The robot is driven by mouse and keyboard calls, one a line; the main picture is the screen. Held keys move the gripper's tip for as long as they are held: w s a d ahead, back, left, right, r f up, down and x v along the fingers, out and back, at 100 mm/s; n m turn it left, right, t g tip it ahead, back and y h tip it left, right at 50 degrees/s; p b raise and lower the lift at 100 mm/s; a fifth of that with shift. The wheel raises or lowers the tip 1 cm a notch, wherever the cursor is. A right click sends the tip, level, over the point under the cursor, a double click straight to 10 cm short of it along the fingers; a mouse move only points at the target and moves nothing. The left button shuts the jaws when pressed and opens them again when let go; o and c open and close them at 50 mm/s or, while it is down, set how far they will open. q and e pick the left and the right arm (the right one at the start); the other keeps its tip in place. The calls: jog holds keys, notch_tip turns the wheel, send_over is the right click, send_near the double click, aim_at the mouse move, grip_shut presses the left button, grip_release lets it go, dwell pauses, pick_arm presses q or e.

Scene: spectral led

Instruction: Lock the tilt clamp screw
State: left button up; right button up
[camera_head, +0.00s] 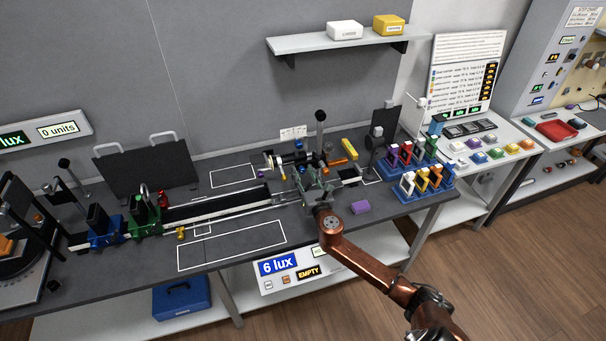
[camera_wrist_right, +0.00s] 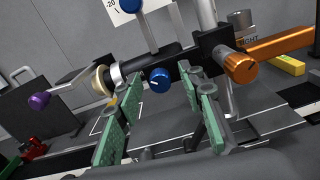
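My right gripper (camera_wrist_right: 160,105) is open, its green-padded fingers spread apart in the right wrist view. A dark horizontal tube assembly (camera_wrist_right: 188,66) lies just beyond the fingertips. A blue knob (camera_wrist_right: 159,79) with a white mark sits on it, framed between the fingers, with no visible contact. A copper-coloured knob (camera_wrist_right: 242,69) is at the right, and another blue knob (camera_wrist_right: 130,4) is at the top by a scale plate. I cannot tell which knob is the tilt clamp screw. In the head view my right gripper (camera_head: 316,187) is over the bench's right part. My left gripper is not in view.
An optical rail (camera_head: 230,206) runs along the dark bench, with blue (camera_head: 105,231) and green (camera_head: 145,216) carriers at its left. The outlined bench area (camera_head: 232,246) in front is clear.

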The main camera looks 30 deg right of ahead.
grip_shut()
dwell(0.4)
jog(key=shift+m, duration=0.4)
jog(key=m, duration=0.6)
jog(key=shift+m, duration=0.4)
jog(key=m, duration=0.6)
jog(key=shift+f, duration=0.1)
jog(key=m+p, duration=0.1)
jog(key=m, duration=0.5)
jog(key=shift+d+f, duration=0.1)
jog(key=shift+m, duration=0.3)
